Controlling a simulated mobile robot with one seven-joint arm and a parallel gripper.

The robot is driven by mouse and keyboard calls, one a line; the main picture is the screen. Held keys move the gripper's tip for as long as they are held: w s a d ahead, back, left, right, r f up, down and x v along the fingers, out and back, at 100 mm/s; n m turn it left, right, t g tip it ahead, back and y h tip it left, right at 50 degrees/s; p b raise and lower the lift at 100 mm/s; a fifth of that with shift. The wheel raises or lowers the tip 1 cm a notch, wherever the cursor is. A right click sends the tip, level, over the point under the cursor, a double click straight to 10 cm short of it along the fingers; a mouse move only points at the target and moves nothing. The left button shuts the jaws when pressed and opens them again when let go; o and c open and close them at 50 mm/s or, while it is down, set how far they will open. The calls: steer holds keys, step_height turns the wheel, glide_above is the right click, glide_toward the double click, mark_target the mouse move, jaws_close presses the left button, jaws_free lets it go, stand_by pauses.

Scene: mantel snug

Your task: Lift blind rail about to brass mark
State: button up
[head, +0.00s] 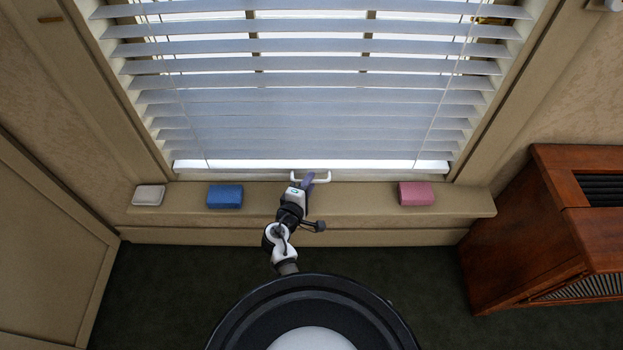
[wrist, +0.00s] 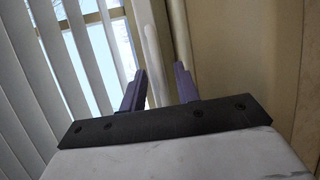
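The white slatted blind (head: 310,100) hangs low over the window in the head view. Its pale bottom rail (head: 385,177) is close above the sill, with a white U-shaped handle (head: 324,179) at its middle. My gripper (head: 308,181) is at this handle and partly hides it. In the wrist view, my gripper's two purple fingers (wrist: 160,88) stand apart, with a pale bar (wrist: 153,55) between them. A gap shows between the bar and the right finger. A small brass-coloured strip (head: 50,19) is on the frame at upper left; I cannot tell if it is the brass mark.
On the sill (head: 345,200) lie a white block (head: 149,195), a blue block (head: 225,196) and a pink block (head: 416,194). A wooden cabinet (head: 540,235) stands at right. Two thin cords hang in front of the slats. A brass-coloured piece (head: 484,19) shows at upper right.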

jaws_close()
steer(key=shift+r, duration=0.15)
stand_by(0.4)
